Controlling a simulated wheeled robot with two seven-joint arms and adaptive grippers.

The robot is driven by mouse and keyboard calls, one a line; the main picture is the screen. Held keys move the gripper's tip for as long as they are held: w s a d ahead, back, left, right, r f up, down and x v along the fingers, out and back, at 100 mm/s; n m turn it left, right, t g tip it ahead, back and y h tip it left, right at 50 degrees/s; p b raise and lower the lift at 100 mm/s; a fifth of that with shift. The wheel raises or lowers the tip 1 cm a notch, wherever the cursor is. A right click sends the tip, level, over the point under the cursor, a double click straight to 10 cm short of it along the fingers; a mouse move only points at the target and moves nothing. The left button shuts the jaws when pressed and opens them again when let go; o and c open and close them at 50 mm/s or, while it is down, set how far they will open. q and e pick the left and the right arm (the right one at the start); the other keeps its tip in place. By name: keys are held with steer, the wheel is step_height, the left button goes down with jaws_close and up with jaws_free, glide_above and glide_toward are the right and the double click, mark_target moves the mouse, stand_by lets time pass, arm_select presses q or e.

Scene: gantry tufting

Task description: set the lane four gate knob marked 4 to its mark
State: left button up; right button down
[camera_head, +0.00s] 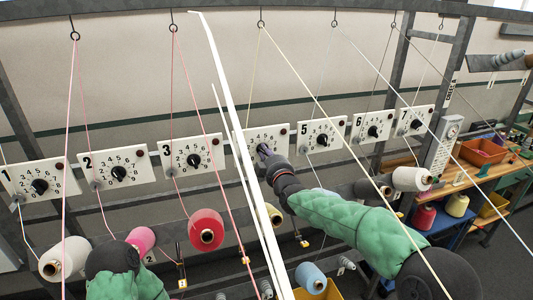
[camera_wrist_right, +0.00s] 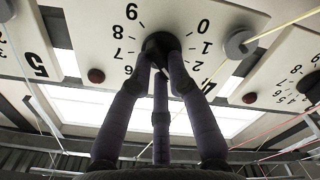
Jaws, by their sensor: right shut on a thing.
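The lane four plate (camera_head: 268,139) is a white dial panel in the middle of the row, partly behind my right arm and a pale strand bundle. My right gripper (camera_head: 264,150) is shut on its black knob, reaching in from the lower right. In the right wrist view the plate (camera_wrist_right: 110,14) appears upside down, and the fingers close around the black knob (camera_wrist_right: 160,42). Digits 0, 1, 6, 7, 8 and 9 show around it, with the large 4 beside a finger. My left gripper is not in view.
Similar plates stand either side, such as lane three (camera_head: 191,154) and lane five (camera_head: 321,134). Taut yarns cross in front of the panels. A red yarn cone (camera_head: 206,229) and other cones sit below. A wooden workbench (camera_head: 475,176) with bins stands at the right.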

stand_by(0.3)
steer(key=c, duration=1.2)
jaws_free()
steer(key=shift+s, duration=0.1)
steer(key=v, duration=1.1)
steer(key=shift+s+d, duration=0.1)
steer(key=shift+s, duration=0.25)
